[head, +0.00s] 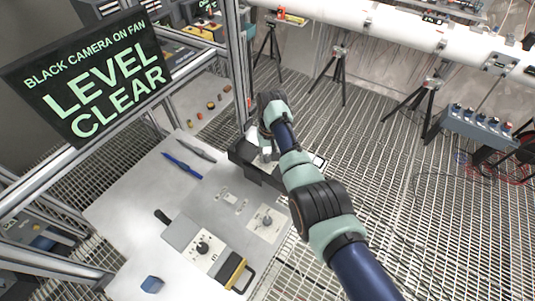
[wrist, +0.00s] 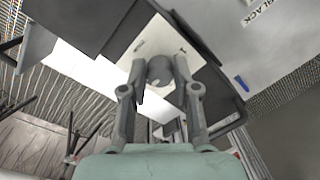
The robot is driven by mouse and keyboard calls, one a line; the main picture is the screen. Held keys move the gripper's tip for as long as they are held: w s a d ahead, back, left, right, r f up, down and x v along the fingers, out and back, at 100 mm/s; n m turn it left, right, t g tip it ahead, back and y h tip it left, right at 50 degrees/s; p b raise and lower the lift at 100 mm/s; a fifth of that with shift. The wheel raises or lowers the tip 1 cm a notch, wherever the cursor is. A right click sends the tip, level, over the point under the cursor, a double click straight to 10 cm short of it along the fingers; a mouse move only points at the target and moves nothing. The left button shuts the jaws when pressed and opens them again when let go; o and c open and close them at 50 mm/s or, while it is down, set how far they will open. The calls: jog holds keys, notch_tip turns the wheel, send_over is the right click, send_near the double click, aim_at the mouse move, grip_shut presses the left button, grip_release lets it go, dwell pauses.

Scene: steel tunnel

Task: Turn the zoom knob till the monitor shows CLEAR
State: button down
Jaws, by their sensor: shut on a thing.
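The monitor (head: 95,78) at the upper left of the head view reads "BLACK CAMERA ON FAN", "LEVEL" and "CLEAR" in pale green on black. In the wrist view my gripper (wrist: 160,80) has its two fingers closed around a round grey knob (wrist: 160,70). The knob sits on a pale plate (wrist: 176,45) set on a dark body. In the head view my gripper (head: 264,150) is by a black box-shaped device (head: 257,168) at the bench's far right edge, and the arm hides the knob there. I cannot read a label on the held knob.
The pale bench (head: 130,205) carries blue pliers (head: 182,165), a blue block (head: 152,284), a grey box with a black knob (head: 203,247) and a pale plate with another knob (head: 266,221). Metal posts stand behind. Tripods and a white pipe (head: 400,30) are beyond.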

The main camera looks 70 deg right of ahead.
jog(key=shift+m, duration=0.8)
jog(key=c, duration=0.9)
grip_release()
jog(key=shift+o, duration=0.2)
jog(key=shift+r, duration=0.1)
notch_tip(320, 180, up, 12)
jog(key=shift+s+d, duration=0.3)
jog(key=shift+d, duration=0.1)
